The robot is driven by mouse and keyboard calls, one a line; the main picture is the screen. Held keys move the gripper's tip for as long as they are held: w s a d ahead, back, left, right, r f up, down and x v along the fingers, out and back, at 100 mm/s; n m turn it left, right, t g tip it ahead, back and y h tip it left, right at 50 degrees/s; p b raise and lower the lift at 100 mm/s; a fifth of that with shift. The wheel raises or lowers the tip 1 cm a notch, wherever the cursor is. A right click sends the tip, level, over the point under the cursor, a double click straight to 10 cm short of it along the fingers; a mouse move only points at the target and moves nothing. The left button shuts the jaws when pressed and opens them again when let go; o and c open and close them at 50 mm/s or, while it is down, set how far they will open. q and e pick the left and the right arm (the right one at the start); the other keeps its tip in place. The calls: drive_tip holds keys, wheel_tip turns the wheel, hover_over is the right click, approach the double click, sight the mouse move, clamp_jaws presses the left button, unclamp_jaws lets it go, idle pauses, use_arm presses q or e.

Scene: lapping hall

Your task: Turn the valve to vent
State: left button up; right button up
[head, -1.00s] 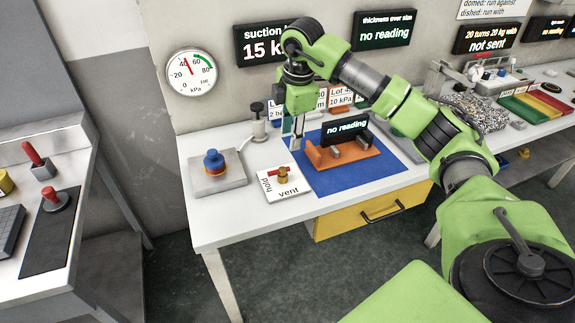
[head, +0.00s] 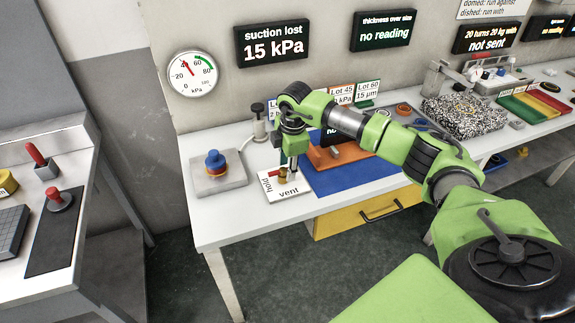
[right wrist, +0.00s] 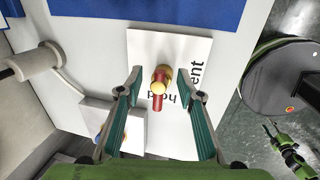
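The valve (head: 281,176) has a brass body and a red lever, and stands on a white plate (head: 290,193) lettered "hold" and "vent". In the head view the lever points left, toward the "hold" side. My right gripper (right wrist: 163,88) is open above the plate, with its fingers on either side of the valve (right wrist: 160,78) in the right wrist view. I see no clear contact between fingers and valve. In the head view the right gripper (head: 289,172) partly hides the valve. My left gripper is not in view.
Left of the plate, a blue-topped piece (head: 215,160) stands on a grey block. An orange fixture (head: 328,157) sits on a blue mat (head: 350,179) to the right. A wall gauge (head: 191,74) and a display (head: 271,41) reading "suction lost 15 kPa" are behind.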

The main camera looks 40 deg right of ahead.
clamp_jaws()
drive_tip(key=shift+n, duration=0.4)
drive_tip(key=shift+w+d+n+y+b, duration=0.1)
drive_tip(key=shift+w+n+y+b, duration=0.15)
drive_tip(key=shift+n+b, duration=0.5)
drive_tip(key=n, duration=0.3)
drive_tip(key=shift+w+y, duration=0.1)
drive_tip(key=shift+y, duration=0.15)
drive_tip(key=n, duration=0.4)
drive_tip(key=n+y+b, duration=0.1)
drive_tip(key=n, duration=0.1)
drive_tip(key=shift+w+g, duration=0.3)
drive_tip(key=shift+w, duration=0.1)
drive_tip(key=n, duration=0.4)
drive_tip(key=n+g+b, duration=0.1)
drive_tip(key=n, duration=0.1)
drive_tip(key=shift+w+a+n+y, duration=0.25)
drive_tip(key=shift+a+n+y, duration=0.05)
drive_tip(key=shift+n+y, duration=0.1)
drive_tip(key=shift+r, duration=0.1)
